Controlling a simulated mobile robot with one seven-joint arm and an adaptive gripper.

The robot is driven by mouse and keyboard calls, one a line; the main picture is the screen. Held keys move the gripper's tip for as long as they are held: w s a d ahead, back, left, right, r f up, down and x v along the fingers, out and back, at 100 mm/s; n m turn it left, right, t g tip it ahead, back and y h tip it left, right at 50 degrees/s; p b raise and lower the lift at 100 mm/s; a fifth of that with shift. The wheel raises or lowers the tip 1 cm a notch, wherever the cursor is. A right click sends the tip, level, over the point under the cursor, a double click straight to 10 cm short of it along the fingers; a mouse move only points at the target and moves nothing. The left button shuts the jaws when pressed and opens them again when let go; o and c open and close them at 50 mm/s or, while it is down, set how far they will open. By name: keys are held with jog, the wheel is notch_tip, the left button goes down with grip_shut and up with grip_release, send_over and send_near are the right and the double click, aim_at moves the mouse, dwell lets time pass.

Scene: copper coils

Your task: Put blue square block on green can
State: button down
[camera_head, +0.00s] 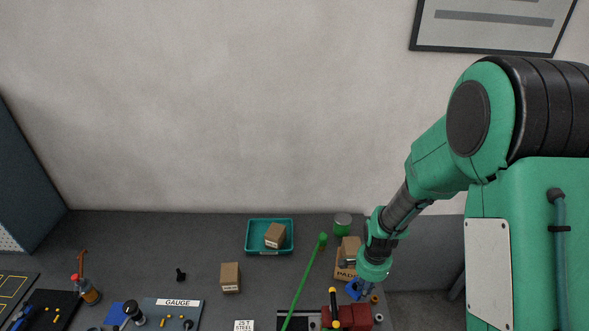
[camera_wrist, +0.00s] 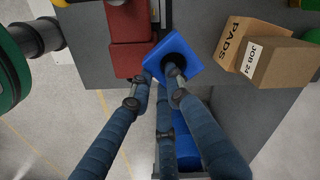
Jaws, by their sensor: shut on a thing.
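The blue square block (camera_wrist: 178,48) is between the fingertips of my gripper (camera_wrist: 163,82) in the wrist view, which are shut on it. It looks tilted, and the fingers hide part of it. In the head view the block (camera_head: 353,287) shows at the tip of my gripper (camera_head: 366,290), near the table's right end. The green can (camera_head: 342,229) stands upright at the back of the table, behind the cardboard boxes and apart from the block. In the wrist view, a green edge at the far right (camera_wrist: 313,36) may be the can.
Cardboard boxes (camera_head: 346,262) stand between the block and the can. A red vise (camera_head: 350,318) is at the front, and a green rod (camera_head: 303,285) rises to their left. A teal tray (camera_head: 249,249) holding a small box is at the back. The table middle has free room.

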jog(key=w+a+r+n+b, duration=0.1)
jog(key=w+n+b, duration=0.3)
jog(key=w, duration=0.4)
jog(key=w+r+n+b, duration=0.3)
jog(key=w+n+b, duration=0.1)
jog(key=w+n, duration=0.2)
jog(key=shift+w+a, duration=0.35)
jog(key=shift+w, duration=0.55)
jog(key=shift+w, duration=0.1)
jog(key=shift+w, duration=0.35)
jog(key=w+d+f+m+p, duration=0.1)
jog(key=w+d+m+p, duration=0.2)
jog(key=w+m+p, duration=0.9)
jog(key=w+m, duration=0.1)
jog(key=w, duration=1)
jog(key=shift+w, duration=0.3)
jog(key=shift+f, duration=0.15)
